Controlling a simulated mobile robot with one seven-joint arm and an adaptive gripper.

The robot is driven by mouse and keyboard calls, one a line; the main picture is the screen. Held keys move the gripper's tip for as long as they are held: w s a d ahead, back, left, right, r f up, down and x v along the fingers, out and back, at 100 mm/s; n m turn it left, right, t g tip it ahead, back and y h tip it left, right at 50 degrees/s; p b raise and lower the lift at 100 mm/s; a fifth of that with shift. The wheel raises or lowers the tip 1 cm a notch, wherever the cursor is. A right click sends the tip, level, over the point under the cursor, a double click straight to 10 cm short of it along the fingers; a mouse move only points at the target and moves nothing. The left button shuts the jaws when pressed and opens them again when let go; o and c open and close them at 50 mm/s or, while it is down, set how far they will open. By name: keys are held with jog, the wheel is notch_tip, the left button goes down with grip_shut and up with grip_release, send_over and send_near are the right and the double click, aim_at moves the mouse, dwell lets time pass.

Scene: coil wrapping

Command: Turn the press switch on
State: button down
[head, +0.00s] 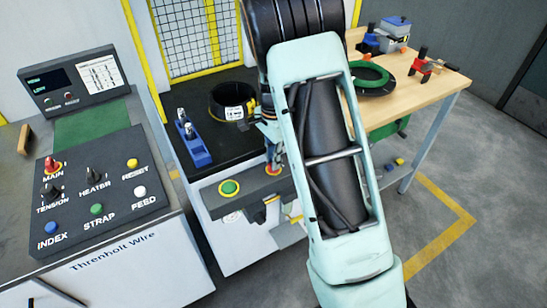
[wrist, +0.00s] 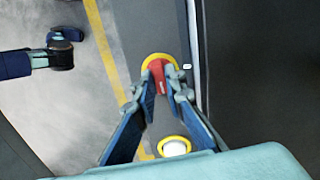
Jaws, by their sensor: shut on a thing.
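The press switch is a red knob (wrist: 158,76) on a round yellow plate (wrist: 154,59), set in a grey panel. My gripper (wrist: 161,82) has its two blue-grey fingers closed around the knob in the wrist view, one finger on each side. In the head view my gripper (head: 272,148) reaches down to the panel at the front of the black-topped machine, where only part of the red and yellow switch (head: 274,170) shows. My arm covers the area right of it. The knob's exact turn angle cannot be told.
A green button (head: 229,187) sits left of the switch. A white button (wrist: 174,148) in a yellow ring is below it in the wrist view. A control console (head: 100,190) stands left, a wooden table (head: 430,90) right. A black coil (head: 232,101) and blue holder (head: 193,145) rest on the machine.

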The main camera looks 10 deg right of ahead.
jog(key=shift+m, duration=0.6)
jog(key=c, duration=2)
grip_release()
jog(key=shift+r, duration=0.1)
notch_tip(320, 180, up, 12)
jog(key=shift+f, duration=0.1)
